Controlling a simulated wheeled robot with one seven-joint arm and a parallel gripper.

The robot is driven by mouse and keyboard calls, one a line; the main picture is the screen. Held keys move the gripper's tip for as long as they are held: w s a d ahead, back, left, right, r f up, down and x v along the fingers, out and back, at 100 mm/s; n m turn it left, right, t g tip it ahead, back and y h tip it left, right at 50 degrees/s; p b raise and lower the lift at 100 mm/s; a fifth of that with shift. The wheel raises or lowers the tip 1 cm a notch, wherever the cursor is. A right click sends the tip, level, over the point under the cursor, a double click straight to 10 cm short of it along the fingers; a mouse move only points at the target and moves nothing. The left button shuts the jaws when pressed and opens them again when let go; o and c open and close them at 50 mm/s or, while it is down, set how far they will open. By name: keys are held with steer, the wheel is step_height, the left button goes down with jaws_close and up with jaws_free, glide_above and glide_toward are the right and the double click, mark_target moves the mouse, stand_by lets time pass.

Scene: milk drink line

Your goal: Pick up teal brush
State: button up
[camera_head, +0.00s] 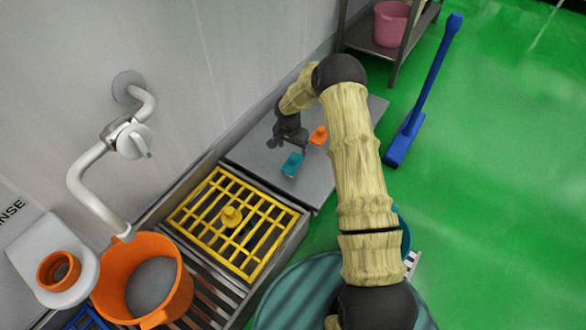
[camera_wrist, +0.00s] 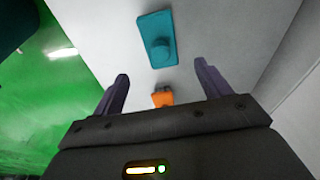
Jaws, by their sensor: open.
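The teal brush (camera_head: 292,164) lies on the grey counter, near its front edge. In the wrist view the teal brush (camera_wrist: 157,40) shows its flat block and round knob, ahead of the fingertips. My gripper (camera_head: 287,139) is above the counter beside the brush, apart from it. In the wrist view my gripper (camera_wrist: 160,70) has its two fingers spread wide, with nothing held between them. An orange brush (camera_head: 319,135) lies close by on the same counter. It also shows in the wrist view (camera_wrist: 162,97), between the fingers and partly hidden by the gripper body.
The grey counter (camera_head: 262,157) runs along the wall. A yellow grate (camera_head: 215,239) sits in the sink beside it. An orange bucket (camera_head: 182,290) stands under the white tap pipe (camera_head: 88,199). A blue long-handled broom (camera_head: 429,85) stands on the green floor at right.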

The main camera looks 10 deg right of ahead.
mark_target(293, 157)
steer(key=shift+w+d+f+b, duration=0.15)
steer(key=shift+f+b, duration=0.3)
steer(key=shift+f, duration=0.55)
steer(key=shift+w+d+f+b, duration=0.1)
steer(key=shift+f+b, duration=0.3)
steer(key=shift+f, duration=0.55)
steer(key=f+b, duration=0.4)
steer(key=f, duration=0.1)
steer(key=shift+w+f+b, duration=0.15)
steer(key=shift+w+b, duration=0.1)
steer(key=shift+b, duration=0.1)
steer(key=c, duration=1.2)
steer(key=shift+c, duration=0.2)
steer(key=shift+r, duration=0.2)
step_height(293, 157, up, 10)
steer(key=p, duration=0.6)
steer(key=shift+f, duration=0.15)
